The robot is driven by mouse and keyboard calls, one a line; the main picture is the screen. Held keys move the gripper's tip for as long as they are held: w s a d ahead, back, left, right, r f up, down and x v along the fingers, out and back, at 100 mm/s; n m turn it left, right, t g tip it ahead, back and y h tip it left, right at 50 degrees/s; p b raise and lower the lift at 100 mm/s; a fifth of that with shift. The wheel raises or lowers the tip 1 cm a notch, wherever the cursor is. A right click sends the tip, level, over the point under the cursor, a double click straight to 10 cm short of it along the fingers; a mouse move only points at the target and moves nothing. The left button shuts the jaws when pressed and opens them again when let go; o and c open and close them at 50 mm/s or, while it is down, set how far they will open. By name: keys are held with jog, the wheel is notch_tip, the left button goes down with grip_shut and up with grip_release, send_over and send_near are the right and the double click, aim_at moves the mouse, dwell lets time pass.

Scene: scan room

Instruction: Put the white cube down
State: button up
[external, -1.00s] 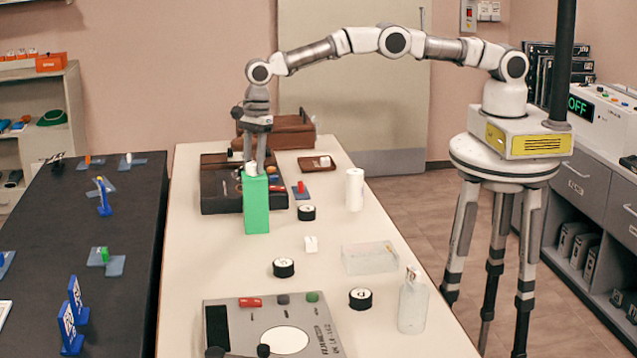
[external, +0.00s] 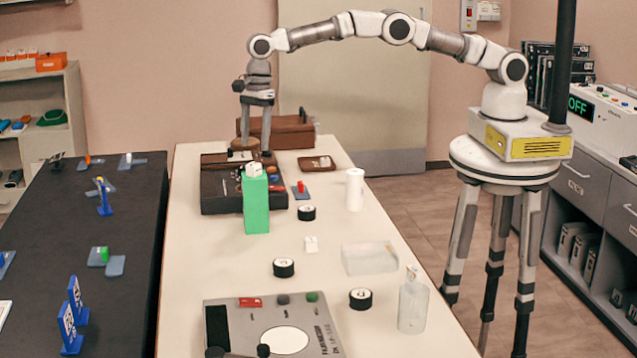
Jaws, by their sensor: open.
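A small white cube (external: 254,169) rests on top of the upright green block (external: 256,206) on the pale table (external: 205,262). My gripper (external: 256,152) is above the cube and a little behind it in the picture. Its two fingers are spread wide and hold nothing. The cube shows clear of the fingers. A second white cube (external: 311,244) lies on the table to the right of the green block.
A dark tray (external: 216,202) stands behind the green block, with a brown case (external: 290,132) beyond. A white cylinder (external: 354,190), black-sided rolls (external: 307,213), a clear block (external: 369,259) and a bottle (external: 413,305) stand to the right. A grey panel (external: 225,325) lies in front.

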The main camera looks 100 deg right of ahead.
jog(key=s+d+r+n+t, duration=0.1)
jog(key=s+r+n, duration=0.2)
jog(key=r, duration=0.6)
jog(key=s+d+r+n, duration=0.1)
jog(key=s+r+n, duration=0.25)
jog(key=r, duration=0.55)
jog(key=s+d+r+n+t, duration=0.1)
jog(key=s+d+r+n, duration=0.1)
jog(key=s+r+n, duration=0.65)
jog(key=s+f+n+t, duration=0.1)
jog(key=s+n, duration=0.5)
jog(key=s, duration=1)
jog(key=s+d+f+n+t+h, duration=0.1)
jog(key=s+f+n, duration=0.3)
jog(key=s, duration=1.2)
jog(key=shift+s+d+n+t, duration=0.2)
jog(key=shift+s+n+t, duration=0.1)
jog(key=shift+n, duration=0.7)
jog(key=shift+f, duration=0.15)
